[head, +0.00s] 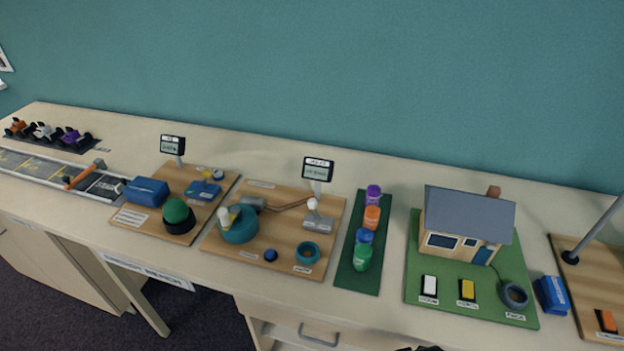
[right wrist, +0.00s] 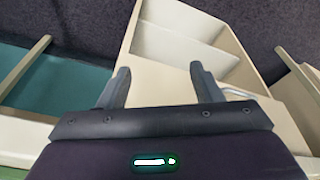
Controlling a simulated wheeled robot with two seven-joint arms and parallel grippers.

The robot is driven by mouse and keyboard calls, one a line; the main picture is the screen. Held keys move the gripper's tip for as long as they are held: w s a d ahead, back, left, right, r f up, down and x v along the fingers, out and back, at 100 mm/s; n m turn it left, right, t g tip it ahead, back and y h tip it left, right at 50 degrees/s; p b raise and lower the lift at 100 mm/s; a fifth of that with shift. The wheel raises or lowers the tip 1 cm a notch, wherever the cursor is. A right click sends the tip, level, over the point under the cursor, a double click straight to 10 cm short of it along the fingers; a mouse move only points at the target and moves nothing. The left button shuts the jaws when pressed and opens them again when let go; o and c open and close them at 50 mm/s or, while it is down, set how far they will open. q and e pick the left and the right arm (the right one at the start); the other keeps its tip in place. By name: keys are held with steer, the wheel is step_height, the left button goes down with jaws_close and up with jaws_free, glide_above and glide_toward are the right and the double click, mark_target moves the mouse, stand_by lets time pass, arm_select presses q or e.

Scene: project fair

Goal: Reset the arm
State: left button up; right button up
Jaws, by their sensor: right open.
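My right gripper (right wrist: 160,86) shows in the right wrist view with its two dark fingers apart and nothing between them. Below it are an open pale shelf unit (right wrist: 185,48) and the dark floor. In the head view only a small dark shape shows at the bottom edge, and I cannot tell which part it is. My left gripper is in neither view. No robot arm stands out among the exhibits on the long bench (head: 385,325).
The bench holds toy cars (head: 45,131), a track (head: 55,173) with an orange-handled bar, wooden boards with small displays (head: 318,169), coloured jars (head: 372,217), a model house (head: 468,225) and a blue box (head: 553,295). A grey pole (head: 597,228) rises at the right.

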steer(key=s+d+f+g, duration=0.1)
steer(key=s+f, duration=0.3)
steer(key=f, duration=0.7)
steer(key=s+f, duration=0.4)
steer(key=f, duration=0.6)
steer(key=s+d+f+b, duration=0.1)
steer(key=s+d+f, duration=0.2)
steer(key=s+f, duration=0.8)
steer(key=s, duration=0.4)
steer(key=shift+g, duration=0.4)
steer(key=shift+f, duration=0.1)
